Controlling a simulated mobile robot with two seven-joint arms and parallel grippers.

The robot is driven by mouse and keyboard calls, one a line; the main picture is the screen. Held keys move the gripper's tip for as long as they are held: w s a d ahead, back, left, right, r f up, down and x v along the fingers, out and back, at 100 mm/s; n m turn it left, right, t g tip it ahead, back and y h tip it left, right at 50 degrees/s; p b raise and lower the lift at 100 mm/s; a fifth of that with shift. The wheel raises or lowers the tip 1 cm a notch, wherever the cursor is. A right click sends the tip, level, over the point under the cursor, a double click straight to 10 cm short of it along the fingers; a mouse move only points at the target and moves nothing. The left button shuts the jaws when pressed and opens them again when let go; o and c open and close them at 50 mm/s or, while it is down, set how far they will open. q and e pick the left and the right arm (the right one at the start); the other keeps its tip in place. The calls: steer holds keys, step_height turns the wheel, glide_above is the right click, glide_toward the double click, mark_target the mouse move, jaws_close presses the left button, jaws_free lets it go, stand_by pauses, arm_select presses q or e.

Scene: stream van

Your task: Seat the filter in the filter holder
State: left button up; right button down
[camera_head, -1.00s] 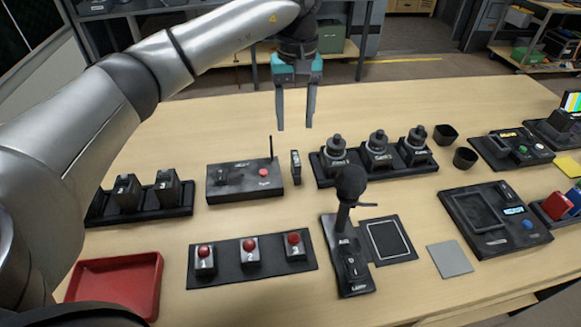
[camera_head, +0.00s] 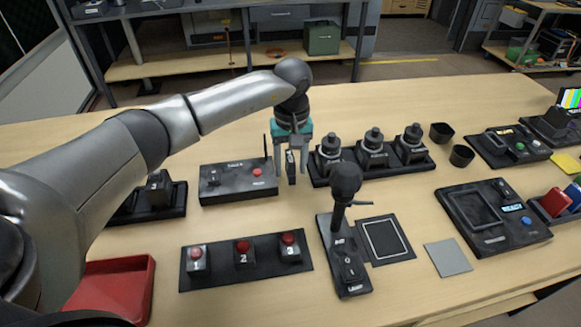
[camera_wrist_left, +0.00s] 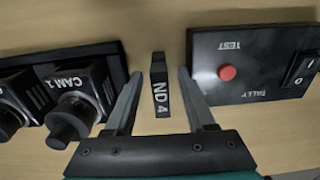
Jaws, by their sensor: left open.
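The filter (camera_head: 291,168) is a small, thin black piece standing upright on the table, between the box with the red button and the row of cameras. In the left wrist view the filter (camera_wrist_left: 161,92) reads "ND 4". My left gripper (camera_head: 290,176) is open and pointing down, with one finger on each side of the filter. In the left wrist view the fingers of my left gripper (camera_wrist_left: 160,76) show gaps to the filter on both sides. I cannot tell which thing is the filter holder. My right gripper is not in view.
The button box with antenna (camera_head: 238,182) stands close to the left, the camera row (camera_head: 371,158) close to the right. In front are a three-button strip (camera_head: 245,259), an upright lamp (camera_head: 345,180) and a red tray (camera_head: 125,285). The table behind the cameras is clear.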

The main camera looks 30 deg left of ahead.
arm_select(q)
steer(key=shift+f, duration=0.4)
jaws_close()
stand_by(0.4)
